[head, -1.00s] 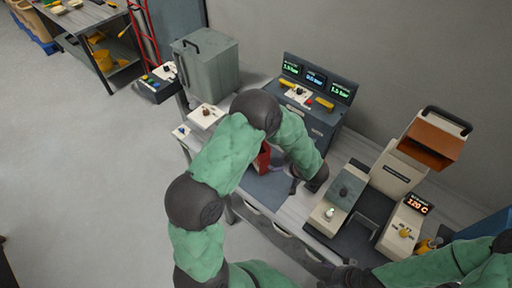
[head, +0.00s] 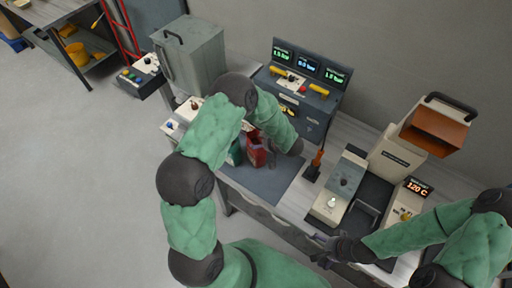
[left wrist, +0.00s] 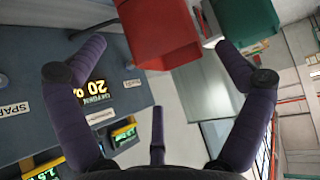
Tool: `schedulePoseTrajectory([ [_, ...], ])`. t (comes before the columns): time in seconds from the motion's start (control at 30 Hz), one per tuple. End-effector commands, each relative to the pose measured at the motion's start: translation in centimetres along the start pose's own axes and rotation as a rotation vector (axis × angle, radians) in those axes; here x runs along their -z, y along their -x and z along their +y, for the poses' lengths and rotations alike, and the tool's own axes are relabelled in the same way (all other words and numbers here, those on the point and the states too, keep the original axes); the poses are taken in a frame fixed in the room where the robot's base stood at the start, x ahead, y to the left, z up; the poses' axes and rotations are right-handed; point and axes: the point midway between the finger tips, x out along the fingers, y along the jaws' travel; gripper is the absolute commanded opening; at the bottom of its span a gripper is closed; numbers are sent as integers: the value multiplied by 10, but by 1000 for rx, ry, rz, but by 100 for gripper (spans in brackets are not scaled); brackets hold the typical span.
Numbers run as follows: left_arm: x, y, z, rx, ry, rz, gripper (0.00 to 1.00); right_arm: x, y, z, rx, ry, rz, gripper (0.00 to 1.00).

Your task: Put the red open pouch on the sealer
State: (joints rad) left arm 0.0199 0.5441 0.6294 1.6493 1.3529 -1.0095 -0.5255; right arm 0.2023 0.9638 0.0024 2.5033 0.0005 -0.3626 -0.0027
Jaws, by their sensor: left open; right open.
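The red open pouch (head: 256,150) stands on the grey mat (head: 268,186) on the bench, partly behind my left arm. In the left wrist view the red pouch (left wrist: 158,32) is at the top, beyond the fingertips. My left gripper (left wrist: 163,77) is open with nothing between its fingers; in the head view it is mostly hidden by its arm. The sealer (head: 345,179), cream and dark with a 120 C display, stands to the right of the mat. My right gripper (head: 321,247) is open and empty at the bench's front edge, below the sealer.
A green pouch (head: 235,153) stands just left of the red one. An orange-handled tool (head: 318,158) stands upright between mat and sealer. A console (head: 299,98) with three displays is behind the mat. A grey cabinet (head: 190,55) is at the back left. The front of the mat is clear.

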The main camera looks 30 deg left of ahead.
Motion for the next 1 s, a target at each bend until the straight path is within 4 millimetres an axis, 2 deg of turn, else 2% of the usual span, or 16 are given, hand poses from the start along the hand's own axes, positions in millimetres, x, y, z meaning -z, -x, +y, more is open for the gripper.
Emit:
schedulePoseTrajectory([
  [0.3, -2, -42, -4, 2, 1, -2, 100, 0, 1, 0, 0, 0, 0, 100],
  [0.63, -1, -47, -3, 0, 0, -1, 100, 0, 1, 0, 0, 0, 0, 100],
  [0.73, -1, -47, -3, 0, 0, -1, 72, 0, 1, 0, 0, 0, 0, 100],
  [0.8, -1, -47, -3, 0, 0, -1, 59, 0, 1, 0, 0, 0, 0, 100],
  [1.0, -1, -47, -3, 0, 0, 0, 59, 0, 1, 0, 0, 0, 0, 100],
])
